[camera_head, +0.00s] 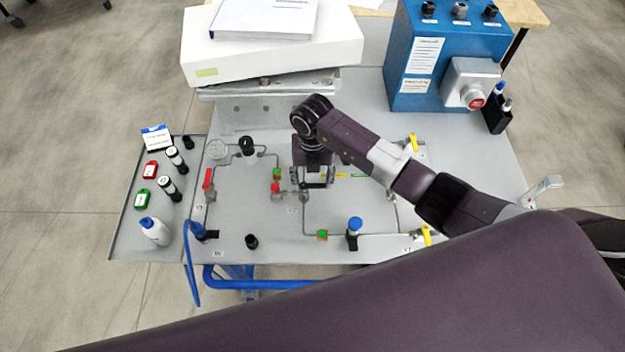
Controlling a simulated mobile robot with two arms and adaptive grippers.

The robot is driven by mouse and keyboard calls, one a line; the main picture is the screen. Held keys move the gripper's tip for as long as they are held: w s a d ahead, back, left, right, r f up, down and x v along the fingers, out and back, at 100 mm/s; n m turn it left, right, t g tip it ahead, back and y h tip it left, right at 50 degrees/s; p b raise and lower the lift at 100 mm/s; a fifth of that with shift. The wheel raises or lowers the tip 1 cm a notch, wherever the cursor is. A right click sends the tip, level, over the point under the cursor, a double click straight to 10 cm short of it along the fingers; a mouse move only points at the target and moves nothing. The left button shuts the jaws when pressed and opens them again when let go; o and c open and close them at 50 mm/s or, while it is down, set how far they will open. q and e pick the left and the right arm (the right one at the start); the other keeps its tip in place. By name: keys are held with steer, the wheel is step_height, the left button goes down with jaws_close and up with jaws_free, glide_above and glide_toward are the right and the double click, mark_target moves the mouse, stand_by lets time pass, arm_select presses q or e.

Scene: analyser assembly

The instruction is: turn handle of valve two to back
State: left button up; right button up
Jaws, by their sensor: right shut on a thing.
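My right gripper (312,182) points down over the middle of the grey panel (262,222), at the metal pipework. It is shut on what seems to be a valve handle, which the fingers mostly hide, so its direction cannot be told. A metal fitting (304,196) shows just below the fingers. A red part (276,187) sits just left of the gripper. Another valve, with a red handle (208,179), stands farther left on the panel. I cannot read a label that marks valve two. My left gripper is not in view.
Yellow handles (427,236) stand at the right of the panel. A blue-capped part (354,226) and a black knob (251,241) stand near the front. A white box (270,57) and blue control box (408,60) stand behind. A side tray (122,232) holds bottles.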

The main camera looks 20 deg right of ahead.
steer(key=shift+w+d+f+n+b, duration=0.1)
steer(key=shift+w+f+n+b, duration=0.15)
steer(key=shift+n+b, duration=0.6)
steer(key=n+b, duration=0.4)
steer(key=b, duration=0.1)
steer(key=w+a+n+b, duration=0.1)
steer(key=n+b, duration=0.3)
steer(key=b, duration=0.2)
steer(key=w+n+b, duration=0.1)
steer(key=n+b, duration=0.4)
steer(key=shift+w+a, duration=0.2)
steer(key=shift+w, duration=0.05)
steer(key=shift+a+r+n+b, duration=0.1)
steer(key=shift+a+n+b, duration=0.05)
steer(key=shift+n+b, duration=0.7)
steer(key=shift+a+r+n+b, duration=0.1)
steer(key=shift+a+n+b, duration=0.05)
steer(key=shift+n+b, duration=0.7)
steer(key=shift+r, duration=0.1)
steer(key=o, duration=1.2)
steer(key=shift+c, duration=0.2)
step_height(320, 180, up, 12)
